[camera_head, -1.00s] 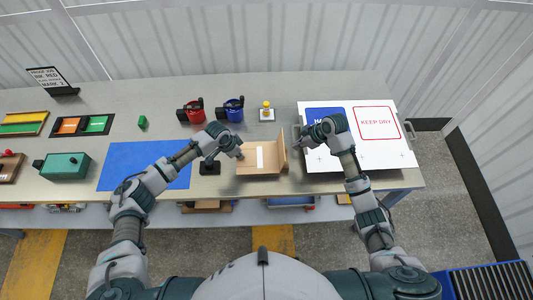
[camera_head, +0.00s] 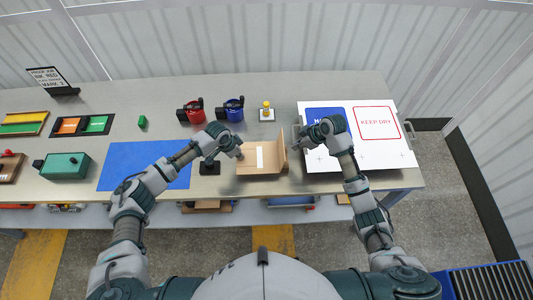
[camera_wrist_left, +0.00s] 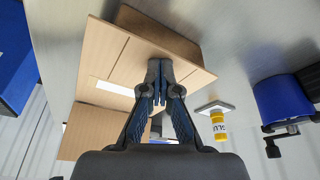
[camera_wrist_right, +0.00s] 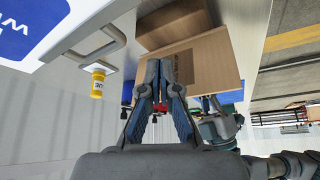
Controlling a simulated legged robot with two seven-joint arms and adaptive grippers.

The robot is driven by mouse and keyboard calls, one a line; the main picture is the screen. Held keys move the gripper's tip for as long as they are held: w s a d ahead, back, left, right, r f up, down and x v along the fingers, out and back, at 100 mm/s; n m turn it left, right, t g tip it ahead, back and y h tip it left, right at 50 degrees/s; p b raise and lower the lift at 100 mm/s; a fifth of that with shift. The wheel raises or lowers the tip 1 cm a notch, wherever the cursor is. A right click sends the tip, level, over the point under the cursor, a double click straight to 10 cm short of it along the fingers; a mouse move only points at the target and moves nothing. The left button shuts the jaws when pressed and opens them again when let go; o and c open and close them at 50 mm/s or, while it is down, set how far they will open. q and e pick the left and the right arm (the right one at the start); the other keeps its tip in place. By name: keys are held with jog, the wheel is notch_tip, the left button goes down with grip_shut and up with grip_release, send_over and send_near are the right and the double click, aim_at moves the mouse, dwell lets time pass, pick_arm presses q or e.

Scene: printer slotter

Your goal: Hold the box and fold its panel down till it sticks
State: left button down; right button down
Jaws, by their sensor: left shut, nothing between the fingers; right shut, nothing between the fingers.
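The cardboard box (camera_head: 250,162) sits near the table's front edge, with a white strip (camera_head: 260,156) along its top. Its panel (camera_head: 282,150) stands up along the right side. My left gripper (camera_head: 240,153) is shut at the box's left edge; in the left wrist view its fingertips (camera_wrist_left: 160,68) overlap the box top (camera_wrist_left: 125,62), with contact unclear. My right gripper (camera_head: 297,147) is shut, just right of the raised panel. In the right wrist view its fingertips (camera_wrist_right: 158,70) are in front of the panel's printed outer face (camera_wrist_right: 205,62); I cannot tell whether they touch.
A yellow-capped glue bottle (camera_head: 267,108) stands behind the box. Red (camera_head: 194,112) and blue (camera_head: 232,109) devices stand at the back. A white board (camera_head: 380,150) with a handle lies to the right, a blue mat (camera_head: 125,160) to the left. A dark stand (camera_head: 209,168) is beside the box.

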aim_at(281, 150)
dwell(0.5)
jog(key=shift+a, duration=3)
jog(key=shift+a, duration=0.1)
